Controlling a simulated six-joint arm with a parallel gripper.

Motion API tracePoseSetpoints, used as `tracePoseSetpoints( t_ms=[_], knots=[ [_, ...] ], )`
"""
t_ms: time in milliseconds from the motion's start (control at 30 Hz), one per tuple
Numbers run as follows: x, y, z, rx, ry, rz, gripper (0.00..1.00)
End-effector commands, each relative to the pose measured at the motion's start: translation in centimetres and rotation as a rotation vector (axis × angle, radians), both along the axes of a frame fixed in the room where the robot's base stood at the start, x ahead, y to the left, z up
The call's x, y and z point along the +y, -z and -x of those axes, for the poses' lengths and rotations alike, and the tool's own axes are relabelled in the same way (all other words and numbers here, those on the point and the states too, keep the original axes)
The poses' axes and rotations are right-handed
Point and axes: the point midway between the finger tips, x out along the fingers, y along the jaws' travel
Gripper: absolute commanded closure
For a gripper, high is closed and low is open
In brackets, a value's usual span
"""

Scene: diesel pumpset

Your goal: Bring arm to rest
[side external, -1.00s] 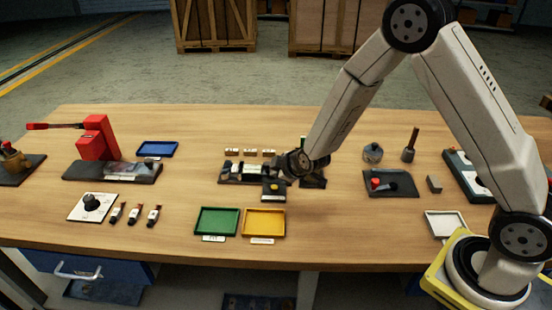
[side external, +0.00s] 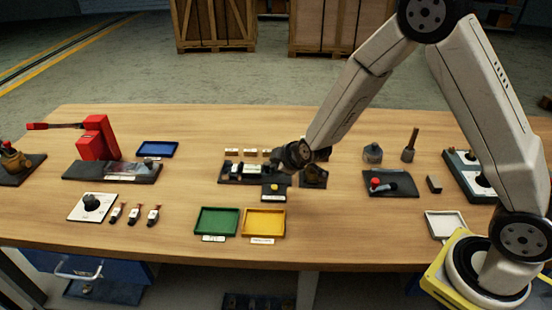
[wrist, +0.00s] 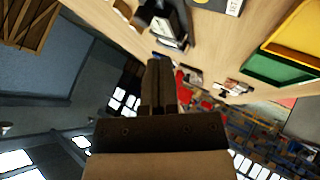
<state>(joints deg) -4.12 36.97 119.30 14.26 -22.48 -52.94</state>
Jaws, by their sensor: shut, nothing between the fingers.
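My gripper (side external: 284,157) is at the end of my arm, above the middle of the table, over the dark fixture with small blocks (side external: 240,173). In the wrist view my gripper (wrist: 160,80) shows as two dark fingers lying together with nothing between them. The fingers point away from the camera, with the table's items and the hall beyond them. Part of the fixture and the dark piece behind it (side external: 313,177) are hidden by my wrist in the side view.
A green tray (side external: 217,221) and a yellow tray (side external: 264,222) lie near the front edge. A red lever press (side external: 97,140) stands at left. A black plate with a red knob (side external: 391,184) and a white tray (side external: 445,224) are at right. Bare table lies between them.

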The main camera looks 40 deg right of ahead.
Motion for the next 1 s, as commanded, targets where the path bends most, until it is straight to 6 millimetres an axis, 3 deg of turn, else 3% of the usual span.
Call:
tracePoseSetpoints(
  t_ms=[267,467,1000],
  knots=[
    [0.0,-0.5,0.9,0.025,0.021,-0.034,1.00],
    [-0.2,-2.0,3.6,0.103,0.092,-0.127,1.00],
    [-1.4,-5.8,17.7,0.439,0.488,-0.376,1.00]
  ],
)
